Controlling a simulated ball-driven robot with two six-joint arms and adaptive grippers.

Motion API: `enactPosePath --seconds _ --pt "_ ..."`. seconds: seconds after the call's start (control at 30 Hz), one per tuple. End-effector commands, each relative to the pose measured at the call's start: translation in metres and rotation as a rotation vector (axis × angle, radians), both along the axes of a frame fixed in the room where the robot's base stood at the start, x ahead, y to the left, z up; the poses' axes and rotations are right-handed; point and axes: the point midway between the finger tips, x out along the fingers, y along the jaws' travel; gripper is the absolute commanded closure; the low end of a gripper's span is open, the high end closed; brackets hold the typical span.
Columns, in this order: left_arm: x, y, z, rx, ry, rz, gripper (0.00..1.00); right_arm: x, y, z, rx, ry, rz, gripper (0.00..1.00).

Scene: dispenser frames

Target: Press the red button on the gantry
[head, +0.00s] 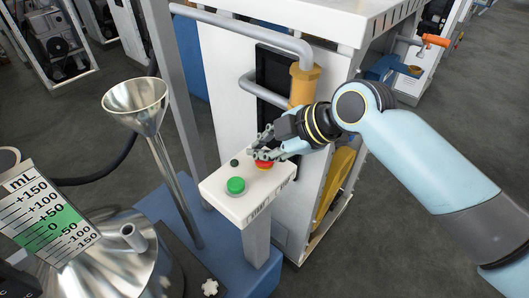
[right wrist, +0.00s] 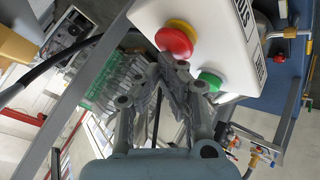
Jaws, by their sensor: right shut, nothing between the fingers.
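The white control box (head: 217,187) stands on a post at the middle of the head view. The red button (head: 264,167) is on its top, partly hidden by my right gripper's fingers. In the right wrist view the red button (right wrist: 174,42) shows with a yellow part, just beyond the fingertips. My right gripper (head: 260,147) reaches in from the right, shut and empty, with its fingertips close to the red button. I cannot tell whether they touch it. My left gripper is not in view.
A green button (head: 236,185) sits beside the red one, with a small black knob (head: 234,162) behind. A metal funnel (head: 136,100) and a steel vessel (head: 105,262) stand to the left. A white cabinet (head: 225,80) with grey pipes stands behind the box.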

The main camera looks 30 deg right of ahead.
Motion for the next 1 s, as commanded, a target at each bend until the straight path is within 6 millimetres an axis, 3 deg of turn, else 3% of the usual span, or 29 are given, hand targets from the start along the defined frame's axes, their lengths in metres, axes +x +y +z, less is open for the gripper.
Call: enactPosePath --seconds 0.23,0.67,1.0 --pt "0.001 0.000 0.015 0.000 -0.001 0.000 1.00 0.000 0.000 0.015 -0.001 0.001 0.000 1.00" --pt "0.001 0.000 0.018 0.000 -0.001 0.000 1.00 0.000 0.000 0.018 0.000 0.000 0.000 1.00" --pt "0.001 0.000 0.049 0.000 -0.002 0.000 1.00 0.000 0.000 0.052 0.000 -0.001 -0.001 1.00"
